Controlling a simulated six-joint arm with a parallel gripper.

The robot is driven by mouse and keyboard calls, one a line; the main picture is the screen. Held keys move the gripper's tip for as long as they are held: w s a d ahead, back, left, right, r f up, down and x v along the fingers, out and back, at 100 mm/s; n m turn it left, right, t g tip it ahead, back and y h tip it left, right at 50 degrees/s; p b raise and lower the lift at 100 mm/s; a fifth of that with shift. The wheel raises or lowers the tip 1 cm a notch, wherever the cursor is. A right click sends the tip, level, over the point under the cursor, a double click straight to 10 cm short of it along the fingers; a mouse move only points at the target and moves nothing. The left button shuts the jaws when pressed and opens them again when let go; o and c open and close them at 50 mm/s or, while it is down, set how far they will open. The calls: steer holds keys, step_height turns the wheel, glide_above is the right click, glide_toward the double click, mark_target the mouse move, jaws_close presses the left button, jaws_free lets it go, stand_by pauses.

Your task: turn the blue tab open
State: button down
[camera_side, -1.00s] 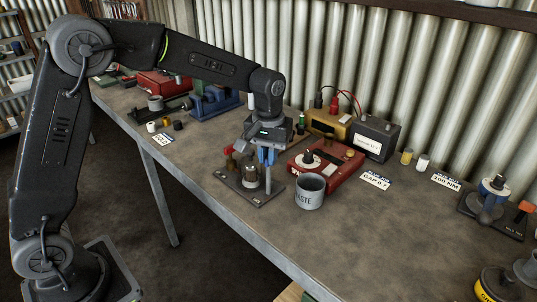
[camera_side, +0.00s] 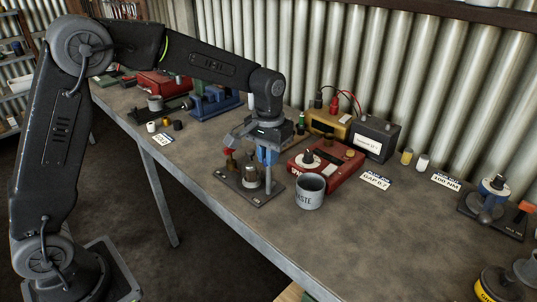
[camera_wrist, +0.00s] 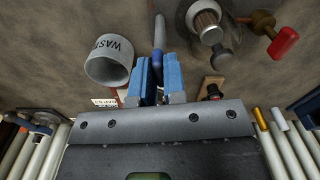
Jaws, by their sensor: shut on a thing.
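My gripper (camera_side: 267,158) points down over the dark base plate (camera_side: 262,197) on the bench, at the top of a slim grey post (camera_side: 268,182). In the wrist view its two blue fingers (camera_wrist: 157,65) are closed in around the post's end (camera_wrist: 159,32). The blue tab is mostly hidden between the fingers, and I cannot tell its blue from theirs or read its angle. A steel fitting (camera_side: 250,176) stands on the plate beside the post; it also shows in the wrist view (camera_wrist: 208,22). A red handle (camera_wrist: 284,42) is at its far side.
The grey WASTE tin (camera_side: 310,192) stands close to the right of the plate; it also shows in the wrist view (camera_wrist: 108,62). A red box (camera_side: 335,172) is behind it. A yellow box (camera_side: 328,122) and a grey box (camera_side: 376,138) stand farther back.

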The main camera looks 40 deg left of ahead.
steer(key=c, duration=1.2)
jaws_free()
step_height(320, 180, up, 14)
steer(key=shift+f, duration=0.1)
steer(key=shift+s, duration=0.1)
steer(key=s+a+r+m+t, duration=0.1)
steer(key=s+t, duration=0.1)
steer(key=s, duration=0.5)
steer(key=s+a+r+t, duration=0.1)
steer(key=s, duration=0.6)
steer(key=s+f+t, duration=0.1)
steer(key=s+f, duration=0.1)
steer(key=s, duration=0.1)
steer(key=s+f, duration=0.2)
steer(key=s, duration=0.2)
steer(key=s+f+t, duration=0.1)
steer(key=s+f, duration=0.1)
steer(key=s, duration=0.2)
steer(key=shift+a+f+m+t, duration=0.25)
steer(key=shift+f+m+t, duration=0.05)
steer(key=shift+f+m, duration=0.1)
